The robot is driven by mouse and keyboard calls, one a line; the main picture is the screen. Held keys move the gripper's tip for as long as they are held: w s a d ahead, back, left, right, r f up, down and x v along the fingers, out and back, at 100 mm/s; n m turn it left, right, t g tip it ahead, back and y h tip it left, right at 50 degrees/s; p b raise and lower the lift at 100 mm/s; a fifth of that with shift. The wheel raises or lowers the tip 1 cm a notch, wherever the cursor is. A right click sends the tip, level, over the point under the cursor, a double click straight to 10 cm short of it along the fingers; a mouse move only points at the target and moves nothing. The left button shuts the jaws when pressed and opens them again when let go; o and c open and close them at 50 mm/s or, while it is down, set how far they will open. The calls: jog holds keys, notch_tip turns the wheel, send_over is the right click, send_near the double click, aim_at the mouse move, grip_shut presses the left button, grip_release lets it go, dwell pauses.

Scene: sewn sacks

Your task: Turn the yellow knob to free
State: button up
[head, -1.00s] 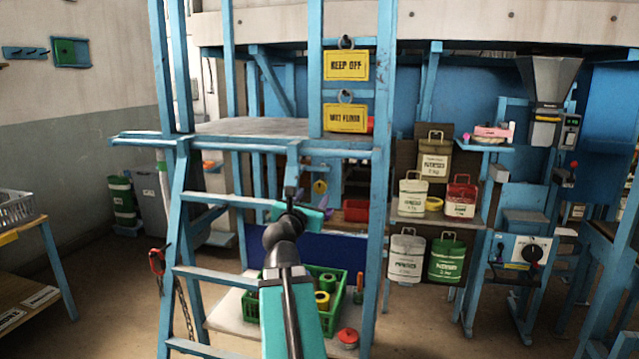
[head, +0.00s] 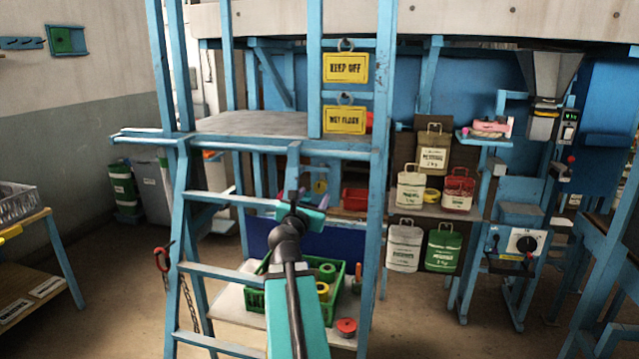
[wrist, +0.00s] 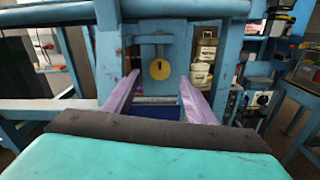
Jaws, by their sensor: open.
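The yellow knob (wrist: 159,69) is a round disc below a small bracket on a blue panel, straight ahead in the wrist view. It is small in the head view (head: 320,187), and its marking and setting are too small to read. My gripper (wrist: 158,82) is open and empty. Its two purple fingers point toward the panel, one on each side of the knob as seen from the wrist. The knob appears beyond the fingertips, and I see no contact.
A blue ladder (head: 209,264) stands left of my arm, with a blue post (head: 376,235) to its right. A green crate (head: 256,300) sits low behind my arm. Several sacks (head: 404,248) hang at right. Open floor (head: 415,325) lies at lower right.

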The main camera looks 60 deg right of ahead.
aim_at(319, 189)
jog(key=shift+p+x, duration=0.5)
jog(key=shift+x, duration=3.65)
jog(key=shift+s, duration=0.1)
jog(key=c, duration=1)
